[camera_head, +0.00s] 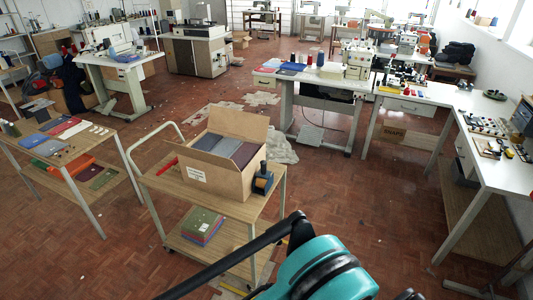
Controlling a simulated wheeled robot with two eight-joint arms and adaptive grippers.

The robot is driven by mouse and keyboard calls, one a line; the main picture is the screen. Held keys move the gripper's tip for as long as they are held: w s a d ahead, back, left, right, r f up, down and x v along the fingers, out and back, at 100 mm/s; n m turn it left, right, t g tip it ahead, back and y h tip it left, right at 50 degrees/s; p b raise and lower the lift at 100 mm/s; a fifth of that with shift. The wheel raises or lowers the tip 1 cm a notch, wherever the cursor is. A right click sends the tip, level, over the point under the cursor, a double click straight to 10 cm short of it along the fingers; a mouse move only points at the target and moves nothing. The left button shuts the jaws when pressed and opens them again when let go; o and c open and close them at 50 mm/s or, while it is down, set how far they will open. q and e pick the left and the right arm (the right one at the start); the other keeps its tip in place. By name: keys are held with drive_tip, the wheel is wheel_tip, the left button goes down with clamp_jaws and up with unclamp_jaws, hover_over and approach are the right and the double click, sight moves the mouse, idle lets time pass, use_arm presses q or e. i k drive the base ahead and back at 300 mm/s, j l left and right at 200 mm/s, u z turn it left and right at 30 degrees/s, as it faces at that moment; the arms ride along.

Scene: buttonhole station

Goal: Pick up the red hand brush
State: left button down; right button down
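A small red object (168,166), which looks like the red hand brush, lies on the top shelf of a wooden cart (164,187), at its left end beside an open cardboard box (212,184). It is small in the view, and its bristles cannot be made out. Neither of my grippers shows in the head view.
The box holds grey, blue and maroon folded pieces. A dark blue and black tool (262,180) stands right of it. A slatted table (52,156) stands left of the cart, white workbenches (410,92) at the right. The brick-red floor (375,215) between is mostly clear.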

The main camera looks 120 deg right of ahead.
sight(174, 162)
drive_tip(key=z, duration=3.2)
drive_tip(key=i+j+z, duration=0.15)
drive_tip(key=z, duration=0.25)
drive_tip(key=i+j+z, duration=0.15)
drive_tip(key=z, duration=0.3)
drive_tip(key=i+j+z, duration=0.15)
drive_tip(key=j, duration=0.2)
drive_tip(key=i+j+z, duration=0.1)
drive_tip(key=j, duration=0.3)
drive_tip(key=i+j+z, duration=0.15)
drive_tip(key=j, duration=0.25)
drive_tip(key=i+j+z, duration=0.1)
drive_tip(key=j, duration=0.35)
drive_tip(key=i+j+z, duration=0.15)
drive_tip(key=j, duration=0.25)
drive_tip(key=i+j, duration=0.1)
drive_tip(key=j, duration=0.35)
drive_tip(key=i+j, duration=0.1)
drive_tip(key=j, duration=0.4)
drive_tip(key=i+j, duration=0.1)
drive_tip(key=j, duration=0.35)
drive_tip(key=i+j, duration=0.1)
drive_tip(key=j, duration=0.35)
drive_tip(key=i+j, duration=0.1)
drive_tip(key=j, duration=0.4)
drive_tip(key=i+j, duration=0.15)
drive_tip(key=j, duration=0.3)
drive_tip(key=z, duration=0.05)
